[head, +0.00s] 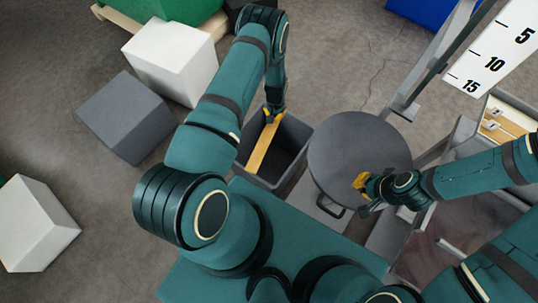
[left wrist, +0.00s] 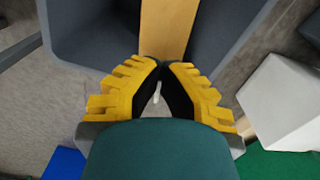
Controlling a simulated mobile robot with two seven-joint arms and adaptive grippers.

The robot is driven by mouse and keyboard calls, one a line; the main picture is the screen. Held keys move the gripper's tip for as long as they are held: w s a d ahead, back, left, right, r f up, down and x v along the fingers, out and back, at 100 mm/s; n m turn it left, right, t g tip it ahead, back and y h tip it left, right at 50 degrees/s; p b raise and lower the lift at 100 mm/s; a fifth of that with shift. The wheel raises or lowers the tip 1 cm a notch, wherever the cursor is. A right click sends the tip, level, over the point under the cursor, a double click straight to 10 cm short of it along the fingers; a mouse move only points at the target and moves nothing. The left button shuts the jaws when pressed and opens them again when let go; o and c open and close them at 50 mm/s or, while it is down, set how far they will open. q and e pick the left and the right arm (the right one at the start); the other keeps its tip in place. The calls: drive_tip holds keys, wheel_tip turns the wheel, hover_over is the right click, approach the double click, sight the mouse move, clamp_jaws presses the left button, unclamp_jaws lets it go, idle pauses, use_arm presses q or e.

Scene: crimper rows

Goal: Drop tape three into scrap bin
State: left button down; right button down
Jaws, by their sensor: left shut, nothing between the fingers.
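A flat yellow-tan strip (head: 262,148), which may be tape three, lies in the dark grey open bin (head: 291,140). The strip also shows in the left wrist view (left wrist: 167,28), crossing the bin (left wrist: 85,35) at the top. I see no number on it. My left gripper (head: 273,117) is at the far edge of the bin, by the strip's far end. In the left wrist view its yellow fingers (left wrist: 158,75) meet at their tips with nothing held between them. My right gripper (head: 361,184) is over the round grey top; its finger gap is not clear.
The round grey top (head: 350,145) stands right of the bin. A white board with numbers (head: 497,50) and a crate with wooden pieces (head: 506,122) are at the right. White blocks (head: 172,60) and a grey block (head: 125,115) are on the floor at the left.

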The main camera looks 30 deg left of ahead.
use_arm(q)
drive_tip(key=c, duration=1.1)
unclamp_jaws()
drive_tip(key=shift+o, duration=0.2)
wheel_tip(320, 180, up, 12)
